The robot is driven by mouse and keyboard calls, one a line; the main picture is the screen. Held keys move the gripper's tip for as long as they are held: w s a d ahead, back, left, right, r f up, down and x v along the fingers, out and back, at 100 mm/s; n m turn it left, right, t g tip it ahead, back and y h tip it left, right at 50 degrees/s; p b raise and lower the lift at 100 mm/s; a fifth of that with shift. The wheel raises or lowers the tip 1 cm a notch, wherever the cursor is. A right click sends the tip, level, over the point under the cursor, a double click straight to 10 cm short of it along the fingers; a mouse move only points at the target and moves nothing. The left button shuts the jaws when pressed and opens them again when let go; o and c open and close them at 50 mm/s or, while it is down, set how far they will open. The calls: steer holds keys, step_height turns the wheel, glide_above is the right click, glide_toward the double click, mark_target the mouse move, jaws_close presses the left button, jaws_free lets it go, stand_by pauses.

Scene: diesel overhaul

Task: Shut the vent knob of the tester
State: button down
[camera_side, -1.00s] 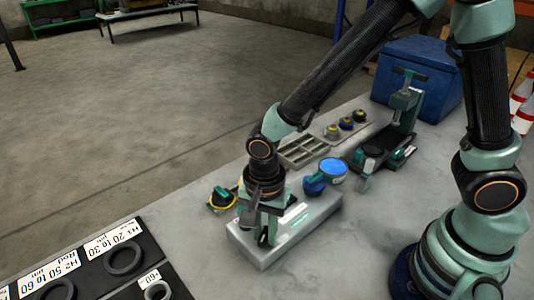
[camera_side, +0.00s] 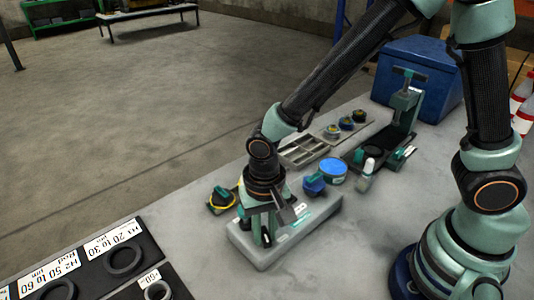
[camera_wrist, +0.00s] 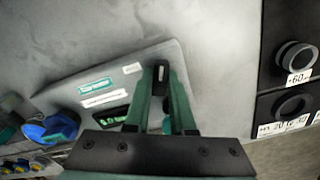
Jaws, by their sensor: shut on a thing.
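The tester (camera_side: 318,218) is a pale grey flat box on the bench, with a green label and a dark display that show in the wrist view (camera_wrist: 165,54). My gripper (camera_side: 264,238) points down over the tester's near-left end. In the wrist view my gripper (camera_wrist: 160,76) has its two green fingers closed on the small dark vent knob (camera_wrist: 161,72) near the tester's edge. The fingers hide most of the knob, so I cannot tell how far it is turned.
A blue fitting with a green part (camera_side: 314,186), a blue-lidded jar (camera_side: 333,172) and a white-capped bottle (camera_side: 366,178) stand behind the tester. A yellow-and-black part (camera_side: 221,200) lies left. A black tray of rings (camera_side: 120,262) is at the front left. A green press stand (camera_side: 402,108) stands farther back.

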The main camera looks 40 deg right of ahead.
steer(key=shift+n, duration=0.8)
steer(key=n, duration=0.3)
steer(key=c, duration=0.8)
jaws_free()
steer(key=shift+o, duration=0.2)
steer(key=shift+r, duration=2.75)
steer(key=shift+r, duration=0.15)
